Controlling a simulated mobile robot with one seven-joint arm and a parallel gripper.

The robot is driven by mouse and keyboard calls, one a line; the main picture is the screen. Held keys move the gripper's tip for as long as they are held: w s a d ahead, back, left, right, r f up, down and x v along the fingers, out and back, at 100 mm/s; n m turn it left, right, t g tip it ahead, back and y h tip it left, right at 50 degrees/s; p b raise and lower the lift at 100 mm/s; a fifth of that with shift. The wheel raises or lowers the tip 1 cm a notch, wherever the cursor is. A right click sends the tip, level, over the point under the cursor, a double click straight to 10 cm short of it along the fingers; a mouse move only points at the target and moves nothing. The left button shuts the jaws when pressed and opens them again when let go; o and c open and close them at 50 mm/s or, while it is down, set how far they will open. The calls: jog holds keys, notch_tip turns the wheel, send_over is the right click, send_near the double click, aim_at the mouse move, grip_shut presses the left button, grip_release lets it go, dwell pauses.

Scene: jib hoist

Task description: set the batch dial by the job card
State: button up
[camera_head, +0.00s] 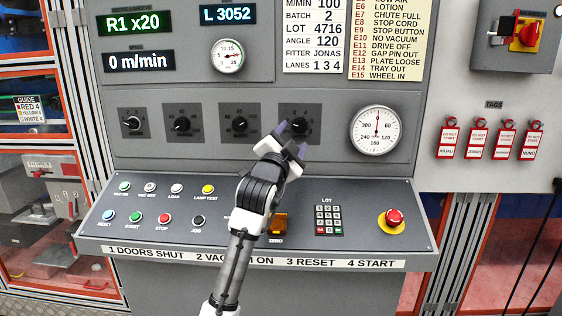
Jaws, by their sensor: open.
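The white job card (315,42) at the top of the panel reads M/MIN 100, BATCH 2, LOT 4716, ANGLE 120, FITTER JONAS and LANES 1 3 4. Below it, a row of black dials runs across the grey panel: the first dial (132,123), second dial (182,124), third dial (239,124) and fourth dial (300,124). Their labels are too small to tell which is the batch dial. My gripper (292,139) is open and empty, its fingertips just below and in front of the fourth dial. Contact with that dial cannot be told.
A round white gauge (377,131) sits right of the dials. Below is a sloped console with several coloured buttons, a keypad (329,219) and a red stop button (393,216). A red and yellow switch (526,33) and red tags (477,140) are at right.

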jog(key=b+v, duration=0.2)
jog(key=v, duration=0.7)
jog(key=shift+s, duration=0.15)
